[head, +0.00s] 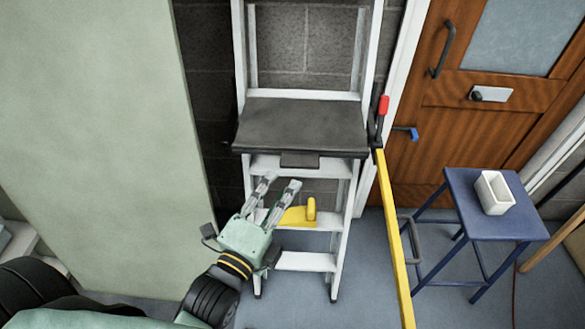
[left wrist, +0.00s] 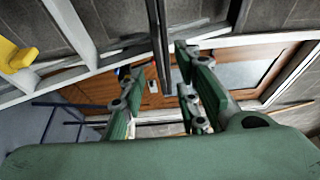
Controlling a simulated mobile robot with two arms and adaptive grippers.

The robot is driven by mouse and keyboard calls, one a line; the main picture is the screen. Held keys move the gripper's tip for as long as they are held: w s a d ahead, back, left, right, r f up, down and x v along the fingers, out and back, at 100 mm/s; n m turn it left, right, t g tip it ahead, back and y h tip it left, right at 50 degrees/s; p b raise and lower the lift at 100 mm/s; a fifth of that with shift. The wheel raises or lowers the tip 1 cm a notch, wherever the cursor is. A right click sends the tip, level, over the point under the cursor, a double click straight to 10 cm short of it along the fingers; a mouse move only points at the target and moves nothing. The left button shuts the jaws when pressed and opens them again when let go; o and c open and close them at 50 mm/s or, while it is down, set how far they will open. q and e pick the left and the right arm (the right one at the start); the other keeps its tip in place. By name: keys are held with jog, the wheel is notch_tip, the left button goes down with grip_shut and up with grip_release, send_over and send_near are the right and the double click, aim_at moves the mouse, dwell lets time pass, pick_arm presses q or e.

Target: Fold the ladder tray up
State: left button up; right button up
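The ladder tray (head: 300,125) is a dark, flat platform. It lies folded down, roughly level, across the white stepladder (head: 240,50), with a small dark tab at its front edge. My left gripper (head: 281,183) is below the tray's front edge in the head view, its two fingers pointing up toward it. The fingers are apart with nothing between them, and this also shows in the left wrist view (left wrist: 158,90). I cannot tell the exact gap between fingertips and tray. My right gripper is not in view.
A yellow hand tool (head: 299,215) rests on a lower ladder step. A long yellow bar (head: 393,230) with a red-handled clamp stands along the ladder's right side. A blue stool (head: 462,190) holding a white container (head: 495,192) is at right. A pale green panel (head: 100,130) stands at left.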

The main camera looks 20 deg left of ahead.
aim_at(296, 168)
pick_arm(q)
jog(key=w, duration=0.5)
jog(key=w+p, duration=0.1)
jog(key=w, duration=0.2)
jog(key=shift+d+f, duration=0.15)
jog(key=shift+d, duration=0.25)
jog(key=shift+s, duration=0.1)
grip_shut()
